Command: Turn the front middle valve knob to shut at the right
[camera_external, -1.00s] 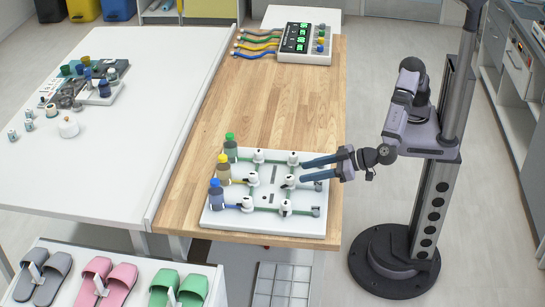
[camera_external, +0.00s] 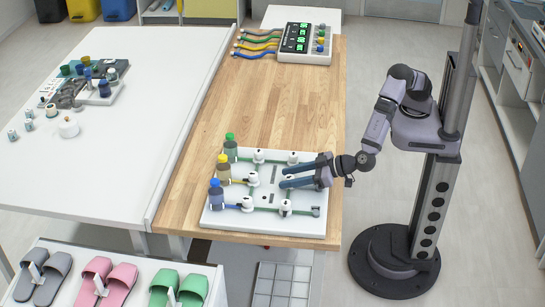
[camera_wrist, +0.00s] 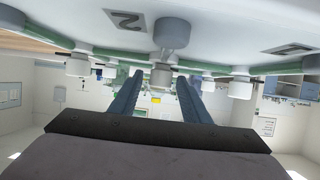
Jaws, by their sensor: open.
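The white valve board (camera_external: 240,218) lies on the wooden table, with white knobs in rows joined by green lines. My gripper (camera_external: 281,178) is open, low over the board, reaching in from the right, its two dark blue fingers pointing left. In the wrist view, a white knob (camera_wrist: 160,78), the middle one of the row nearest my arm, appears between the fingertips; I cannot tell whether they touch it.
Neighbouring knobs (camera_external: 293,157) and (camera_external: 286,207) flank the gripper. Green (camera_external: 230,150), yellow (camera_external: 223,172) and blue (camera_external: 216,196) bottles stand along the board's left edge. A box with green displays (camera_external: 300,40) sits at the table's back. The wood between is clear.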

